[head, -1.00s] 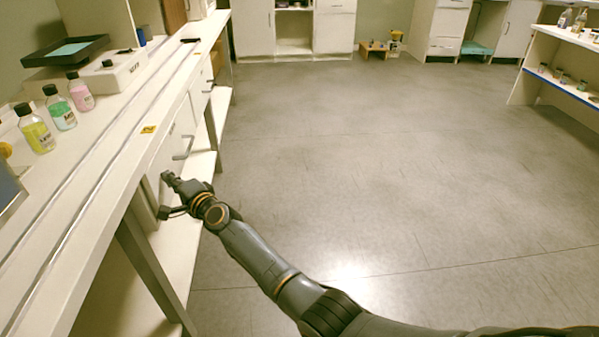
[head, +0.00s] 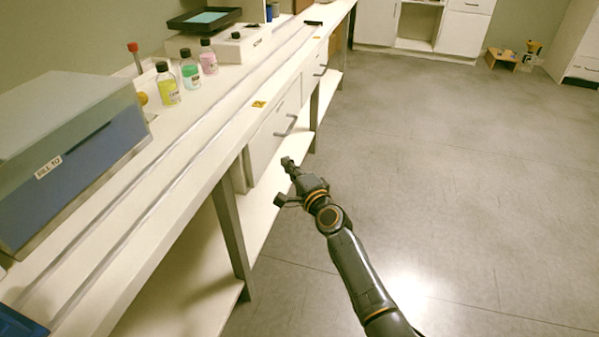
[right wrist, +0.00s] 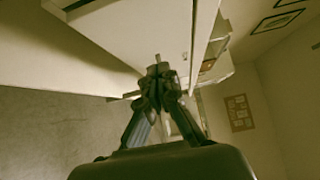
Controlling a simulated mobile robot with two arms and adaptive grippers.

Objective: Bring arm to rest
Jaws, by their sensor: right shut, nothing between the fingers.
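My right gripper (head: 286,165) is shut and empty. In the head view it is beside the front of the white bench (head: 185,190), below the benchtop edge and near the drawer front. In the right wrist view its fingers (right wrist: 156,75) are together, with the pale bench face beyond them. A yellow bottle (head: 167,86), a green bottle (head: 190,70) and a pink bottle (head: 208,57) stand upright in a row on the benchtop, apart from the gripper. My left gripper is not in view.
A blue-and-grey box (head: 65,165) stands on the near left of the bench. A drawer handle (head: 287,126) juts from the bench front. A black tray (head: 204,19) lies farther back. The grey floor (head: 450,170) to the right is clear.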

